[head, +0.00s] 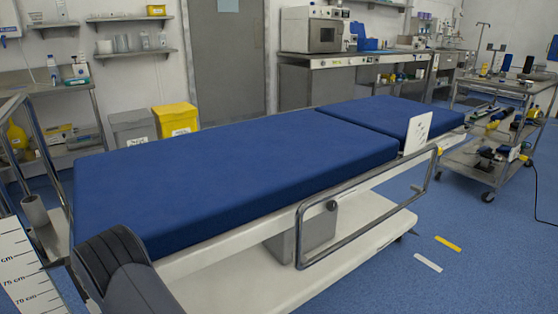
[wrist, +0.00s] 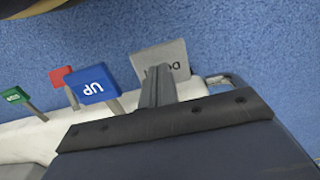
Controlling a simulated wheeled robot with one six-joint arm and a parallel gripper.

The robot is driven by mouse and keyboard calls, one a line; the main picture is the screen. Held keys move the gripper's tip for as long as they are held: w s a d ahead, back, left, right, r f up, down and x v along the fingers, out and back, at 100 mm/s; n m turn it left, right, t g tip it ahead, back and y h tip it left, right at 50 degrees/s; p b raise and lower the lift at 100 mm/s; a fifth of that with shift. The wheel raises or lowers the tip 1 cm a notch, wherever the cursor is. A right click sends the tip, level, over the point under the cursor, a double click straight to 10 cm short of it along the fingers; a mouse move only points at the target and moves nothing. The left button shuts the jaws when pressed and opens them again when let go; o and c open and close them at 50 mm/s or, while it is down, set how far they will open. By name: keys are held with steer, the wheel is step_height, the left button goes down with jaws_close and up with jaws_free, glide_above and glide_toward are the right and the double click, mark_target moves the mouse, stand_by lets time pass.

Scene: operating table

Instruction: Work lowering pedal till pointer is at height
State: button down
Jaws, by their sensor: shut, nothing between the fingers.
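In the wrist view the grey lowering pedal (wrist: 176,56), its lettering partly covered and starting "DO", stands at the top middle. My gripper (wrist: 159,72) is shut and empty. Its narrow dark fingers overlap the pedal's face; I cannot tell whether they touch it. The blue UP pedal (wrist: 92,84) is just left of the fingers. In the head view a white height scale (head: 22,270) with black marks, including 75 and 70 cm, shows at the lower left. I cannot make out the pointer. The operating table (head: 255,160) has a blue mattress.
In the wrist view a red pedal (wrist: 60,76) and a green pedal (wrist: 14,95) stand left of the blue one. In the head view a metal side rail (head: 370,215) runs along the table. A loaded trolley (head: 500,130) stands right. The floor (head: 480,215) at right is mostly clear.

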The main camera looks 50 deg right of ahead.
steer(key=shift+f+b, duration=2.5)
steer(key=shift+f, duration=0.45)
steer(key=shift+r, duration=0.1)
stand_by(4.0)
steer(key=shift+r+p, duration=1.35)
steer(key=shift+r, duration=0.6)
